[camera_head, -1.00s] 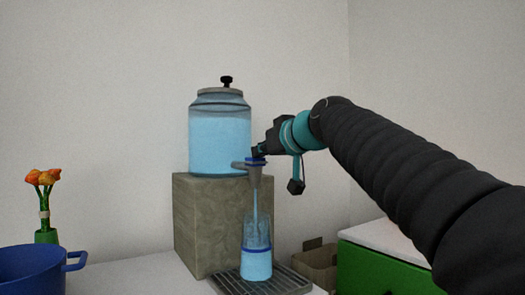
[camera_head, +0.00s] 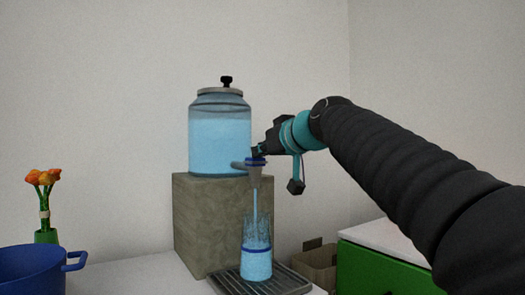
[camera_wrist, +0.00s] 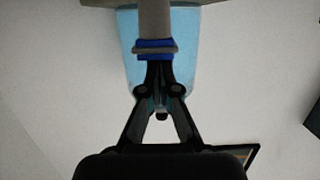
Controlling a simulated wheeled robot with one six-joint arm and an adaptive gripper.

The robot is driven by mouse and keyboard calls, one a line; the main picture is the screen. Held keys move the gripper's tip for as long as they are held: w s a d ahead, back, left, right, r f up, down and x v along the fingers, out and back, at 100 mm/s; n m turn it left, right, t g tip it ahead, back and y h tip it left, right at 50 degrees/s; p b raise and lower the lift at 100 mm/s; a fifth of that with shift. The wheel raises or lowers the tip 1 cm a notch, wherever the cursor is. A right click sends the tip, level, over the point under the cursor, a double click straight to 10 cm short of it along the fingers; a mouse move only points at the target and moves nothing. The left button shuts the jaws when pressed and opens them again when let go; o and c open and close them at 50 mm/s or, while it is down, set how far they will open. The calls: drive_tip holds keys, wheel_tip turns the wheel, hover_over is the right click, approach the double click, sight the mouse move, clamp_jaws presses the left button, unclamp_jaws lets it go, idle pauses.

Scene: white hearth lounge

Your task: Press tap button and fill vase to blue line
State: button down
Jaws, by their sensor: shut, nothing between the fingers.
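A glass dispenser (camera_head: 219,140) of blue water stands on a stone block (camera_head: 208,222). Its grey tap (camera_head: 254,172) has a blue button (camera_head: 256,161) on top. My gripper (camera_head: 259,152) is shut and empty, its fingertips at the button and seemingly touching it; the wrist view shows the closed tips against the blue button (camera_wrist: 154,47). A stream of water (camera_head: 255,208) runs from the tap into the clear vase (camera_head: 257,268), which stands upright on a grey drip tray (camera_head: 294,284). The water surface looks close to the vase's blue line (camera_head: 257,250); splashing blurs the exact level.
A blue pot (camera_head: 30,272) and orange flowers (camera_head: 43,178) in a green holder (camera_head: 46,237) stand at the left. A cardboard box (camera_head: 318,262) and a green cabinet (camera_head: 375,268) with a white top are at the right. A wall is behind.

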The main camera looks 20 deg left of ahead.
drive_tip(key=shift+w+a+f+g, duration=0.15)
drive_tip(key=shift+f+g, duration=0.15)
drive_tip(key=shift+f, duration=0.5)
drive_tip(key=r+v, duration=0.1)
drive_tip(key=v, duration=0.7)
drive_tip(key=shift+s+r, duration=0.2)
drive_tip(key=shift+s, duration=0.05)
